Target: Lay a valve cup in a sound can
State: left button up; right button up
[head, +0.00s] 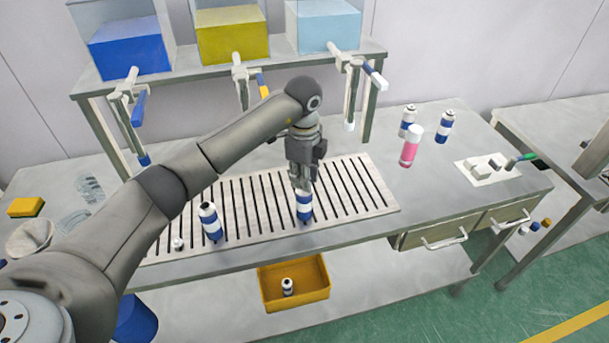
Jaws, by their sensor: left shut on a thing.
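My left gripper (304,184) points straight down over a blue-and-white can (304,206). The can looks upright on the slotted plate, near its front edge. The fingers are shut at the can's top and hide its mouth. The held thing, which I take to be a valve cup, is too small and covered to make out. A second blue-and-white can (211,222) with a dark top stands to the left on the plate, slightly tilted in the picture. A small pale piece (178,244) lies at the plate's left end. My right gripper is not in view.
The slotted plate (355,195) is clear right of the can. A pink-and-white can (411,147) and two blue-and-white cans (445,126) stand at the back right. Nozzles hang from the rack (238,72) behind my arm. A yellow bin (312,292) below holds a can.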

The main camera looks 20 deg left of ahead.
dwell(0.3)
pick_arm(q)
jog(key=o, duration=0.7)
jog(key=shift+o, duration=0.2)
jog(key=o, duration=0.6)
jog(key=shift+c, duration=0.2)
jog(key=shift+r, duration=0.1)
